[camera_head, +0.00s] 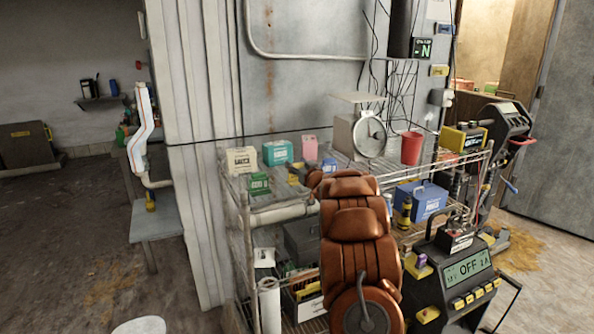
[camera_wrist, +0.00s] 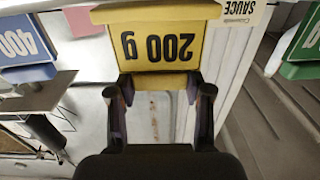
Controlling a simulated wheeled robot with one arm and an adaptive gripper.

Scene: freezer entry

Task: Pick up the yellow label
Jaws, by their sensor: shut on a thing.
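The yellow label (camera_wrist: 155,45) reads "200 g", upside down in the wrist view. My gripper (camera_wrist: 158,84) has a dark finger at each side of its lower yellow part and is shut on it. In the head view a small yellow patch, likely the same label (camera_head: 293,179), shows at the shelf's front, between a green label (camera_head: 258,183) and a blue one (camera_head: 328,166). My gripper is hidden behind my brown arm there. I cannot tell whether the label touches the shelf.
A blue label (camera_wrist: 25,45) and a green label (camera_wrist: 303,45) flank the yellow one. A cream sauce box (camera_head: 241,160), a teal box (camera_head: 277,152) and a pink box (camera_head: 309,145) stand behind on the wire shelf. A scale (camera_head: 370,135) and red cup (camera_head: 411,148) stand farther right.

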